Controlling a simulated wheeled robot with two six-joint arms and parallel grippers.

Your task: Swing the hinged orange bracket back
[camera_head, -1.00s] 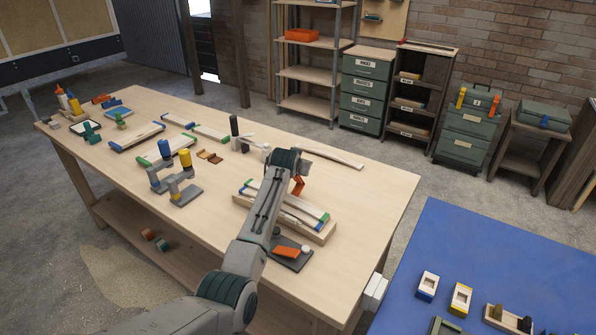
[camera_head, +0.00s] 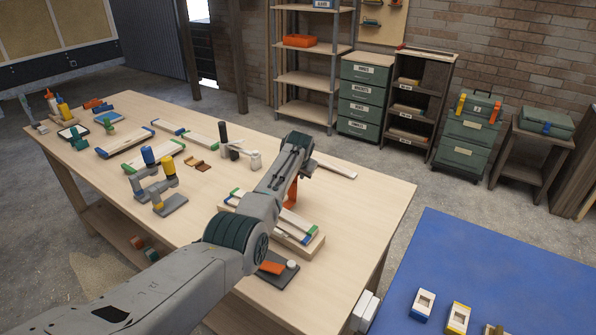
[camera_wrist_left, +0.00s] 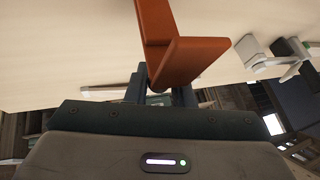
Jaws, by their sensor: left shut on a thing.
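The orange bracket (camera_head: 292,190) shows in the head view as a narrow upright strip beside my left gripper (camera_head: 304,172), partly hidden by my arm. In the left wrist view the bracket (camera_wrist_left: 186,58) is large, with a flat plate and an upright arm. My left gripper (camera_wrist_left: 160,88) is shut on the lower edge of its plate. The hinge is not clear in either view. My right gripper is not in view.
Below my left arm, a wooden tray (camera_head: 316,248) holds strips with green and blue ends. A grey plate (camera_head: 283,281) with an orange block lies in front. A dark post with light fittings (camera_head: 223,133) stands behind left. The table's right end is mostly clear.

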